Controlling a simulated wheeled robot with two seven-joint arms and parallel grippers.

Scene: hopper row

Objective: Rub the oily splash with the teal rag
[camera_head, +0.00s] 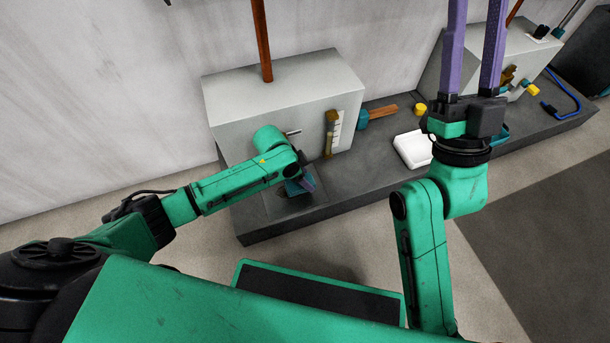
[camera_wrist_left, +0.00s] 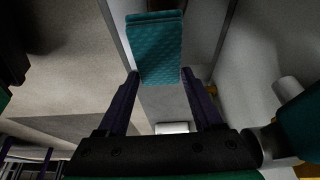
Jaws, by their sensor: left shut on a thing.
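The teal rag (camera_head: 293,188) is at the tips of my left gripper (camera_head: 306,183), low beside the front of the near grey hopper box. In the left wrist view, the quilted teal rag (camera_wrist_left: 157,45) sits between the two purple fingers, which are shut on it. A small dark patch beside the rag, on a paler square of the plinth, may be the oily splash; the rag and gripper partly cover it, and I cannot tell contact. My right gripper (camera_head: 473,45) points upward with its purple fingers apart, and its tips lie outside the picture.
The grey hopper box (camera_head: 270,95) stands on a dark plinth (camera_head: 345,190) against the wall. A brown-and-white gauge (camera_head: 331,135) is on its front. A wooden tool with a teal end (camera_head: 377,114), a yellow cap (camera_head: 420,109) and a white block (camera_head: 411,150) are to the right.

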